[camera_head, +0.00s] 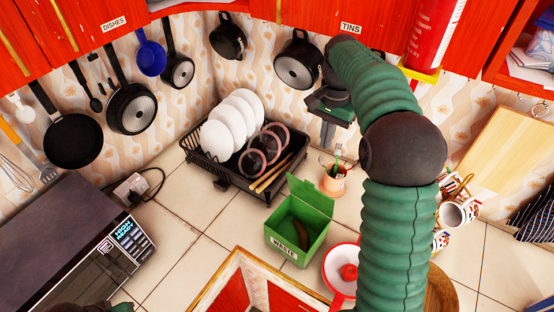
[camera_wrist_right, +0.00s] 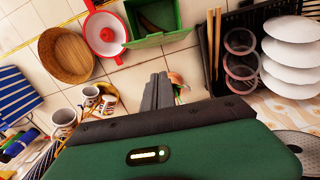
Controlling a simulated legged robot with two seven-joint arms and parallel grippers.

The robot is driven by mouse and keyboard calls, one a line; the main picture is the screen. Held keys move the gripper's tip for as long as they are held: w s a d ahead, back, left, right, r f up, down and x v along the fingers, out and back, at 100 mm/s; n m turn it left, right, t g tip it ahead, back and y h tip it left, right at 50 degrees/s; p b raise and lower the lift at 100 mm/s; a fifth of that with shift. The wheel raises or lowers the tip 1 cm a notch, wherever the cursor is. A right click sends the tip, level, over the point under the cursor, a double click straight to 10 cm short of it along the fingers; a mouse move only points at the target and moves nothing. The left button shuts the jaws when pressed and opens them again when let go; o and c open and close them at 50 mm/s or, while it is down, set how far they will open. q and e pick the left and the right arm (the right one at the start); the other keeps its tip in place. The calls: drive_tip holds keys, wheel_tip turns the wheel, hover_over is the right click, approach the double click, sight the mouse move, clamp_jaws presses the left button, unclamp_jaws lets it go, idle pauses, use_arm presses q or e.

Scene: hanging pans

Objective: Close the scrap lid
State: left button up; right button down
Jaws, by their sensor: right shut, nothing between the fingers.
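The green scrap bin (camera_head: 293,246), labelled WASTE, stands on the tiled counter; its box also shows at the top of the right wrist view (camera_wrist_right: 178,14). Its green lid (camera_head: 312,192) is open, raised at the back edge of the box. A dark brown scrap (camera_head: 303,236) lies inside. My right gripper (camera_head: 327,146) is shut and empty, pointing down behind and above the lid, apart from it. Its closed fingers also show in the right wrist view (camera_wrist_right: 160,82). My left gripper is not in view; only a bit of my left arm shows at the bottom left edge.
A black dish rack (camera_head: 225,168) with plates stands left of the bin. A small cup (camera_head: 333,180) with utensils is close behind the lid. A red-rimmed white pot (camera_head: 340,262) sits at right front. Pans (camera_head: 298,65) hang on the back wall.

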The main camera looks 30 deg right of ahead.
drive_tip(key=a+f+p, duration=0.1)
drive_tip(key=f, duration=0.2)
drive_tip(key=s+a+f+p, duration=0.1)
drive_tip(key=f, duration=0.2)
drive_tip(key=a+f+p, duration=0.2)
drive_tip(key=f, duration=0.2)
drive_tip(key=shift+s+f, duration=0.1)
drive_tip(key=shift+s, duration=0.25)
drive_tip(key=shift+w+f, duration=0.1)
drive_tip(key=shift+w, duration=0.05)
